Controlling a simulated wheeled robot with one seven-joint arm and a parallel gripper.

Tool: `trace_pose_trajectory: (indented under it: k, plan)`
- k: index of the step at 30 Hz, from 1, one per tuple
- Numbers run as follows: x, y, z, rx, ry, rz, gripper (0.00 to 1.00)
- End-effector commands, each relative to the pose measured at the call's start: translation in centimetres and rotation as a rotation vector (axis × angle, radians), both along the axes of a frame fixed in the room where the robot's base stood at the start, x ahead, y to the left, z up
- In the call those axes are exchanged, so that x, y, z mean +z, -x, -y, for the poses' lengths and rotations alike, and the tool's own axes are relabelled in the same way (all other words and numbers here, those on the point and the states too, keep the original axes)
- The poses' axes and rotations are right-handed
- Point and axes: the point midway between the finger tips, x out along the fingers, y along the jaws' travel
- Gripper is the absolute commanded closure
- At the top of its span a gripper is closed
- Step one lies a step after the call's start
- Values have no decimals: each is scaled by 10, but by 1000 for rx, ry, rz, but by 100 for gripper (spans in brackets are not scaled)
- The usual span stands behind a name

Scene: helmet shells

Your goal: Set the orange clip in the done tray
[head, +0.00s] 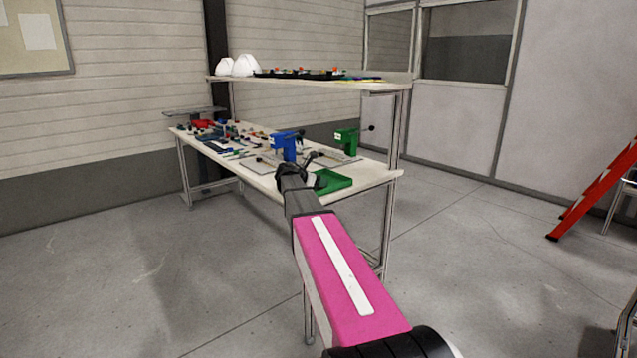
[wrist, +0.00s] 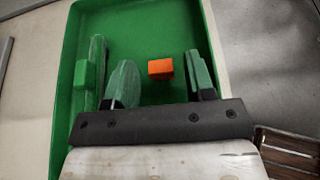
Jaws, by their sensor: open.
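The orange clip (wrist: 160,68) shows in the wrist view as a small orange block. It is over the floor of the green tray, between the fingers of my gripper (wrist: 159,62), with gaps on both sides. The fingers are apart and look green-tinted. The green tray (wrist: 185,12) has raised walls and also shows in the head view (head: 334,182), at the near right end of the bench. My gripper (head: 300,176) reaches over the tray's left part there. The clip cannot be made out in the head view. A green shape (wrist: 82,72) is at the left of the fingers; I cannot tell what it is.
A blue device (head: 285,145) and a green device (head: 347,141) stand behind the tray on the bench (head: 375,178). Small parts crowd the bench's left end. A shelf (head: 370,87) with white helmet shells (head: 246,65) runs above. A red ladder (head: 598,190) stands far right.

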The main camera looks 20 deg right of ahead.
Motion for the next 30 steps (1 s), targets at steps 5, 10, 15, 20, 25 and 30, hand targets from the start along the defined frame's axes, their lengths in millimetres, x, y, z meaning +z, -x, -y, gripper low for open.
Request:
trace_pose_trajectory:
  k: [5,10,15,20,25,30]
  plan:
    - [7,5,-12,2,0,1,51]
    - [19,16,-40,3,0,1,51]
    - [32,27,-70,2,0,1,51]
    - [41,34,-91,1,0,0,51]
    - [46,37,-102,1,0,0,51]
    - [47,38,-105,0,0,0,51]
